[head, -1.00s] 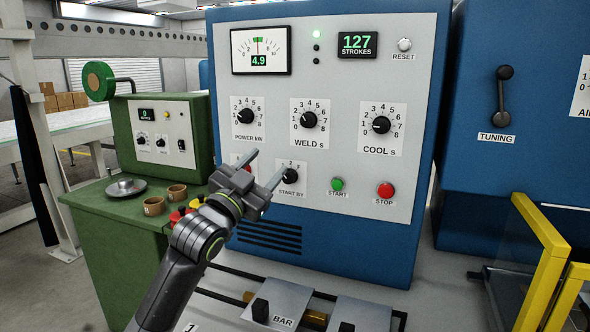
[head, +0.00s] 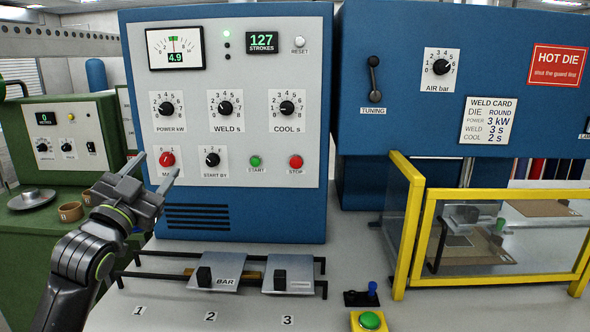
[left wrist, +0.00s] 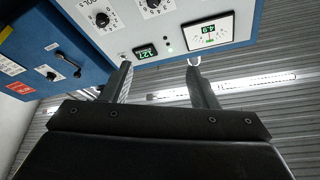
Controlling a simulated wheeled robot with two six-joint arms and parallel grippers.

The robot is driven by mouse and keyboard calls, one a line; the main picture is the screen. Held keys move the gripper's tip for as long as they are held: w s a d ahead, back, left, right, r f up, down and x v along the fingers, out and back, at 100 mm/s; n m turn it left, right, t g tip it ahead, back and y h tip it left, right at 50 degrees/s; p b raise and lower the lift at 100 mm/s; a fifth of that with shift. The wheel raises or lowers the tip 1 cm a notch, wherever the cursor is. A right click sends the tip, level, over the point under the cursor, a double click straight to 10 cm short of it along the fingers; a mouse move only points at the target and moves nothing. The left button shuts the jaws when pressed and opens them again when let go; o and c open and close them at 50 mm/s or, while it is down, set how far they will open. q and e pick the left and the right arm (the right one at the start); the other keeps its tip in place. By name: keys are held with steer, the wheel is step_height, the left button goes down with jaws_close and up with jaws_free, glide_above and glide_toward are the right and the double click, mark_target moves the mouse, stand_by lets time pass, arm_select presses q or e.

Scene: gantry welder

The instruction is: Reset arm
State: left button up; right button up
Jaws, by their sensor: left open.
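My left arm reaches in from the lower left in the head view. Its gripper (head: 154,168) is open and empty, its two fingers pointing up in front of the left lower part of the welder's control panel (head: 236,188). The fingers partly cover the red main knob (head: 167,159) and its label. In the left wrist view the two spread fingers (left wrist: 160,82) show with nothing between them, and the panel with the strokes display (left wrist: 146,51) and the meter (left wrist: 208,30) is tilted behind them. My right gripper is not in view.
A yellow-framed clear guard (head: 420,235) stands at the right. Rails with sliding plates (head: 215,277) and a green button on a yellow box (head: 369,320) lie on the bench.

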arm_select(q)
steer(key=s+a+f+n+g+y, duration=0.1)
steer(key=s+f+n+g+y, duration=0.2)
steer(key=f, duration=0.7)
steer(key=s+a+f+g, duration=0.1)
steer(key=s+f+g, duration=0.3)
steer(key=f, duration=0.7)
steer(key=s+a+f+n+g+y, duration=0.1)
steer(key=s+f+n+y, duration=0.1)
steer(key=s+f, duration=0.6)
steer(key=s+f+n+g+y, duration=0.15)
steer(key=s+f+g, duration=0.35)
steer(key=s+f, duration=0.6)
steer(key=s+f+n+g, duration=0.2)
steer(key=s+f+g, duration=0.4)
steer(key=s, duration=0.9)
steer(key=s+d+f+x, duration=0.1)
steer(key=s+x, duration=0.2)
steer(key=x, duration=0.9)
steer(key=s+f+x, duration=0.1)
steer(key=s+x, duration=0.1)
steer(key=x, duration=1)
steer(key=s+d+f+g, duration=0.1)
steer(key=s+f, duration=1.4)
steer(key=shift+d+f+h, duration=0.4)
steer(key=shift+h, duration=0.05)
